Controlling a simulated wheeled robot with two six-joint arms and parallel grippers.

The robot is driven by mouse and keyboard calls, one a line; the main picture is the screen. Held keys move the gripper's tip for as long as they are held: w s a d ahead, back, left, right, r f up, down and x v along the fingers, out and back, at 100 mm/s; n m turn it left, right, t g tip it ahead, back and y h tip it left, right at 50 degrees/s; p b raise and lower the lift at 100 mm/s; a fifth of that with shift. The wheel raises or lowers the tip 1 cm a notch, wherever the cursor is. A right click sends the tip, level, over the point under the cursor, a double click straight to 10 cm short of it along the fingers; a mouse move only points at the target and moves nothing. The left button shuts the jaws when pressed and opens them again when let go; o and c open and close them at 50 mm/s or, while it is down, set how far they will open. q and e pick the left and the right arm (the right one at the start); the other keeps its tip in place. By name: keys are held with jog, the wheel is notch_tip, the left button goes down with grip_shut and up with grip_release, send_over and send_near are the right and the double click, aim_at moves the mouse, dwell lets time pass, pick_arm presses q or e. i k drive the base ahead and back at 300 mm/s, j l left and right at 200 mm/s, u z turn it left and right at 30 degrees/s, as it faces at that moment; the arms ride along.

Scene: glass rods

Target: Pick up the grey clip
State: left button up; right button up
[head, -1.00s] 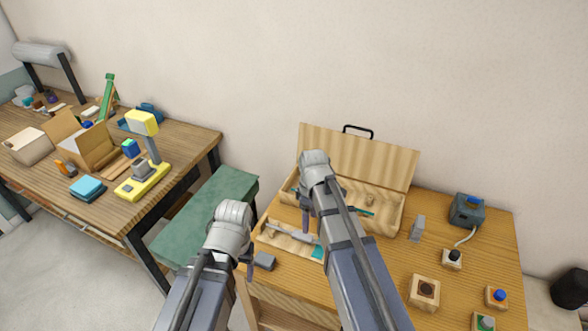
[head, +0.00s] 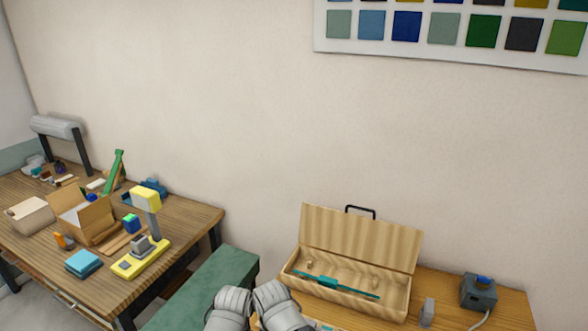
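A small grey piece (head: 427,311) stands on the right-hand wooden bench, right of the open wooden case; it is too small to tell whether it is the grey clip. The grey rounded links of my two arms show close together at the bottom edge, in front of the case. The fingers of both grippers are out of sight, so what they hold does not show.
The open wooden case (head: 408,292) holds a teal rod (head: 335,286). A grey-blue box (head: 479,292) with a blue top stands to its right. A green bench (head: 212,290) separates this bench from the cluttered left table (head: 195,226). A colour chart (head: 455,52) hangs above.

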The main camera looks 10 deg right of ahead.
aim_at(428, 307)
jog(key=z, duration=1.5)
jog(key=k+u, duration=0.1)
jog(key=u, duration=0.25)
